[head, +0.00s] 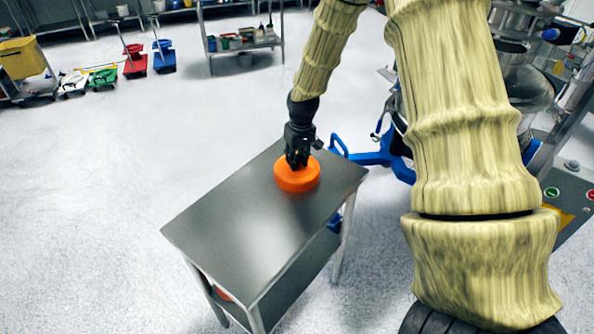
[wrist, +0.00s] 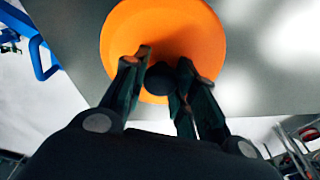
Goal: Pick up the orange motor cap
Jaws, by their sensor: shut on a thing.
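The orange motor cap (head: 297,180) is a round, thick disc at the far right end of the grey metal table (head: 240,225). My gripper (head: 297,160) reaches down onto its top from above. In the wrist view the cap (wrist: 190,20) fills the upper middle, and my gripper's two fingers (wrist: 160,75) are closed around a dark round knob (wrist: 160,78) at its centre. Whether the cap touches the table or is slightly lifted, I cannot tell.
The table top left of the cap is bare. A blue wheeled frame (head: 375,157) stands just behind the table's right end. Machinery with a green button (head: 551,192) is at the right. Coloured carts (head: 135,62) and a shelf (head: 240,42) stand far back. The floor at left is clear.

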